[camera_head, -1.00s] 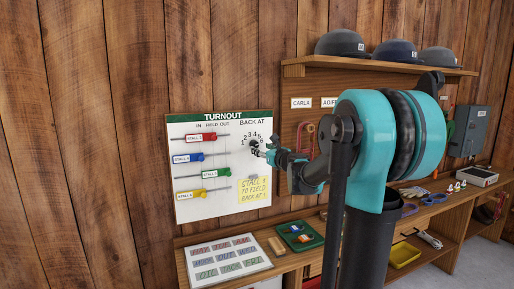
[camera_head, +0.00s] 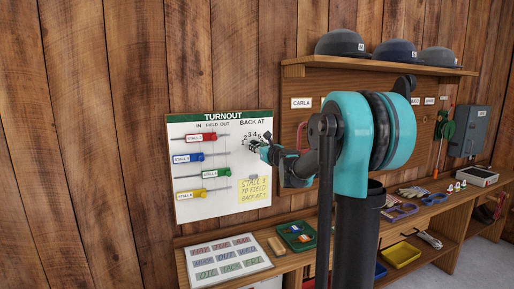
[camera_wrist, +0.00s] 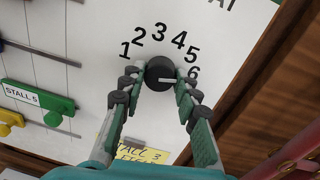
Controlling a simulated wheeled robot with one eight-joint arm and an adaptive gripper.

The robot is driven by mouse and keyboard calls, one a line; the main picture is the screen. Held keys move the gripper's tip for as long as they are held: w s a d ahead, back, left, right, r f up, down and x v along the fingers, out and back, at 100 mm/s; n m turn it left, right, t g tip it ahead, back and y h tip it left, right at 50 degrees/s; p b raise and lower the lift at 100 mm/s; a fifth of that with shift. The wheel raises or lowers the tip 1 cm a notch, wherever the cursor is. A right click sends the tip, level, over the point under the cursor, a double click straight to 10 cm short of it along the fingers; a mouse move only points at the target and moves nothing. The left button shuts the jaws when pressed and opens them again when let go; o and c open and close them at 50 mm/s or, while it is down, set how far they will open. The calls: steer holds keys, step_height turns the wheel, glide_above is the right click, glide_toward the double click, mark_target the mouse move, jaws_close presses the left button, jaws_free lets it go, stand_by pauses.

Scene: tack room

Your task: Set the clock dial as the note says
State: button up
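The turnout board (camera_head: 215,205) hangs on the wall. Its dark round clock dial (camera_wrist: 160,73) sits under an arc of numbers 1 to 6. The dial's white pointer line points right, near the 6, in the wrist view. In the head view my gripper partly covers the dial.
Coloured stall tags, red (camera_head: 201,137), blue (camera_head: 188,158), green (camera_head: 216,173) and yellow (camera_head: 191,194), sit on wires left of the dial. A bench (camera_head: 285,262) below holds a label sheet (camera_head: 226,258) and a green tray (camera_head: 299,235). A hat shelf (camera_head: 380,66) is above right.

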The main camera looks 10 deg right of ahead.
steer(key=c, duration=0.3)
steer(key=shift+c, duration=0.2)
